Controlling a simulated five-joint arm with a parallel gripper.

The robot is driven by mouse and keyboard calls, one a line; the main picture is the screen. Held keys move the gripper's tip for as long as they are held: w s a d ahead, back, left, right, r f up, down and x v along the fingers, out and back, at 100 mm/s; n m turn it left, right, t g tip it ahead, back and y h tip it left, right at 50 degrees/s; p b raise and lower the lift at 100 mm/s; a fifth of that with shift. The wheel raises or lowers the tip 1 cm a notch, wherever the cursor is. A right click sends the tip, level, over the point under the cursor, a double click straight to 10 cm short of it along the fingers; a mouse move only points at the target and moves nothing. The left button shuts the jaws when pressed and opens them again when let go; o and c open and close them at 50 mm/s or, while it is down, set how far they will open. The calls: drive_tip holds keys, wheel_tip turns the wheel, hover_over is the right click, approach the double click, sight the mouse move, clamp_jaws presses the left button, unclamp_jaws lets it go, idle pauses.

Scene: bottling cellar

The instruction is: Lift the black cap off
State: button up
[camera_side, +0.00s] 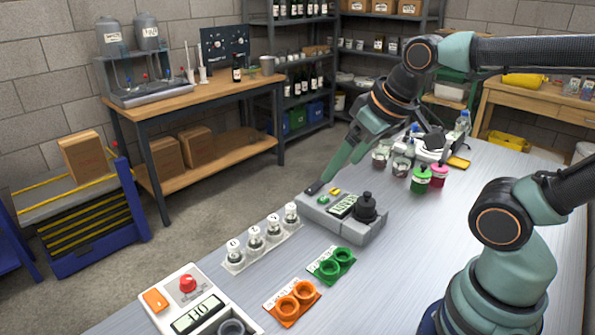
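A black cap (367,208) with a narrow knob on top sits upright at the right end of a grey device (345,228). The device also has a lit display (343,206), a green button and a yellow button. My gripper (316,187) points down at the far left corner of the device, left of the buttons and apart from the cap. Its fingers overlap in this view, so I cannot tell whether they are open or shut. Nothing shows between them. What lies under the cap is hidden.
Left of the device stands a rack (262,241) of several small vials. A white meter with a red knob (187,285) is at front left. Green and pink bottles (421,179) stand behind. Table right of the device is clear.

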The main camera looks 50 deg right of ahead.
drive_tip(key=m+g, duration=0.6)
drive_tip(key=m, duration=1.2)
approach(368, 193)
drive_tip(key=shift+w+a+f, duration=0.1)
drive_tip(key=shift+a+f, duration=0.1)
drive_tip(key=shift+a, duration=0.05)
wheel_tip(368, 193, down, 6)
drive_tip(key=shift+f, duration=0.15)
drive_tip(key=shift+s+d+f, duration=0.1)
drive_tip(key=shift+d+f, duration=0.05)
drive_tip(key=shift+f, duration=1.15)
drive_tip(key=shift+s+d+f, duration=0.1)
drive_tip(key=shift+f, duration=1.2)
drive_tip(key=c, duration=1.4)
